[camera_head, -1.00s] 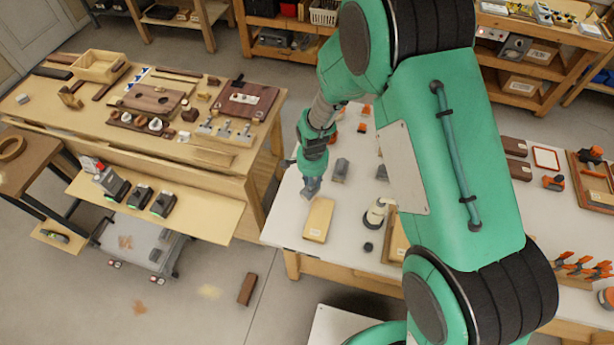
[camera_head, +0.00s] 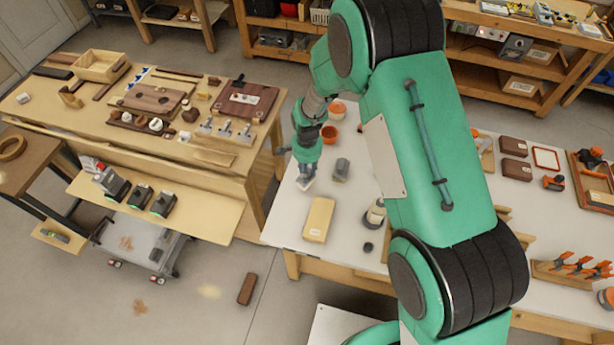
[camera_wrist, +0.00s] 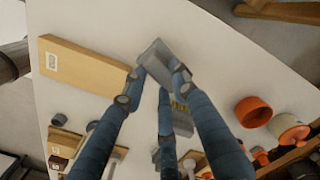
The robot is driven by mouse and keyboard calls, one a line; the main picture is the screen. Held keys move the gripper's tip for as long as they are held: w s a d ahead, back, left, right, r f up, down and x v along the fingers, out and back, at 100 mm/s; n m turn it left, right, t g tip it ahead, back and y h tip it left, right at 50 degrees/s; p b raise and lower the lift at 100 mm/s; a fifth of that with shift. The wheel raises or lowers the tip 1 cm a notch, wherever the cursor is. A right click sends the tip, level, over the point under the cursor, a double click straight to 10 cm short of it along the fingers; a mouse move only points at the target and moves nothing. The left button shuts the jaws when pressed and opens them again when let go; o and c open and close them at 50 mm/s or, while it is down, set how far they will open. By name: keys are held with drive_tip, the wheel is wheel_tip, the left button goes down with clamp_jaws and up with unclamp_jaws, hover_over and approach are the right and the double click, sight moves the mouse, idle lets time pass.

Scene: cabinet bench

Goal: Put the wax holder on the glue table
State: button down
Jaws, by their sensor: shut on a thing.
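My gripper (camera_wrist: 152,85) is shut on a small grey block-like thing, which I take for the wax holder (camera_wrist: 157,60). In the wrist view its upper part shows between the blue fingers; the fingers cover the rest. In the head view my gripper (camera_head: 306,172) is over the left part of the white-topped table (camera_head: 285,228), with the grey thing (camera_head: 306,184) at its tips. I cannot tell whether the grey thing touches the tabletop. No label shows which table is the glue table. A wooden workbench (camera_head: 225,170) stands to the left.
A tan box (camera_head: 319,219) lies near the white table's front edge. A grey block (camera_head: 341,169) stands right of my gripper. Orange cups (camera_head: 329,134) are behind it. A dark round piece (camera_head: 368,247) and a pale bottle (camera_head: 375,213) are to the right. The workbench holds tools and wood parts.

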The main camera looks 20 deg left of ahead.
drive_tip(key=shift+f, duration=1.5)
drive_tip(key=shift+f, duration=0.15)
drive_tip(key=c, duration=1.4)
unclamp_jaws()
drive_tip(key=shift+o, duration=0.2)
drive_tip(key=shift+r, duration=0.25)
wheel_tip(320, 180, up, 12)
drive_tip(key=shift+f, duration=0.1)
